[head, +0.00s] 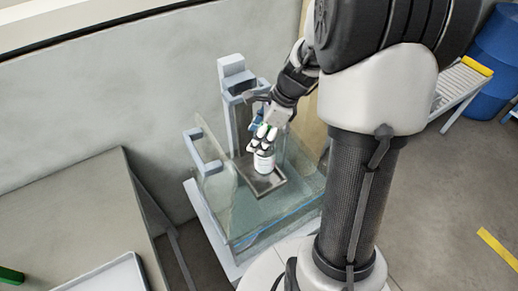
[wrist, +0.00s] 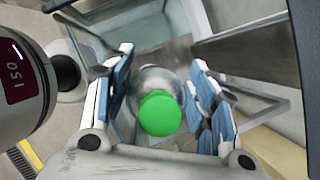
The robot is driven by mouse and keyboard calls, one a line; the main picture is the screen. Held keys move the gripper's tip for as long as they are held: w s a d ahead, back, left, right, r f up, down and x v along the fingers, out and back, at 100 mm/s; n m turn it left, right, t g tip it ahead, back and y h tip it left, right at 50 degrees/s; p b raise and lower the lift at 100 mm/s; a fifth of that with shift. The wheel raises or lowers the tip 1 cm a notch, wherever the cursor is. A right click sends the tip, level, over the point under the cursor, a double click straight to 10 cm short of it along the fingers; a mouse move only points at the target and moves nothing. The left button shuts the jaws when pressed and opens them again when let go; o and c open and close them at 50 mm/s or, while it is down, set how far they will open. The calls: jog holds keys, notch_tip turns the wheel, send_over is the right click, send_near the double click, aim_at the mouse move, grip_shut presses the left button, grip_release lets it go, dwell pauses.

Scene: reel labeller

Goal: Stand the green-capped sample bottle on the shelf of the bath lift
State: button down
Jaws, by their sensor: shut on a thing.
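The sample bottle (head: 264,163) is clear or white-bodied with a pale label in the head view. Its green cap (wrist: 160,113) faces the camera between the fingers in the wrist view. My gripper (head: 262,143) is shut on the bottle from above, with blue finger pads on both sides in the wrist view. The bath lift (head: 232,95) is a grey-blue column at the back of the glass bath. Its dark-rimmed shelf (head: 272,187) lies under the bottle, which looks upright. Whether the bottle's base touches the shelf cannot be told.
The glass-walled water bath (head: 240,215) surrounds the shelf. A grey bracket (head: 203,165) sits on its left rim. A grey table (head: 70,210) with a white tray (head: 110,278) is at left. A blue barrel (head: 495,50) stands at far right.

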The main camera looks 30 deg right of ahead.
notch_tip(320, 180, down, 5)
jog(key=shift+f+b, duration=0.15)
jog(key=shift+b, duration=0.9)
jog(key=c, duration=0.7)
grip_release()
jog(key=shift+f, duration=0.15)
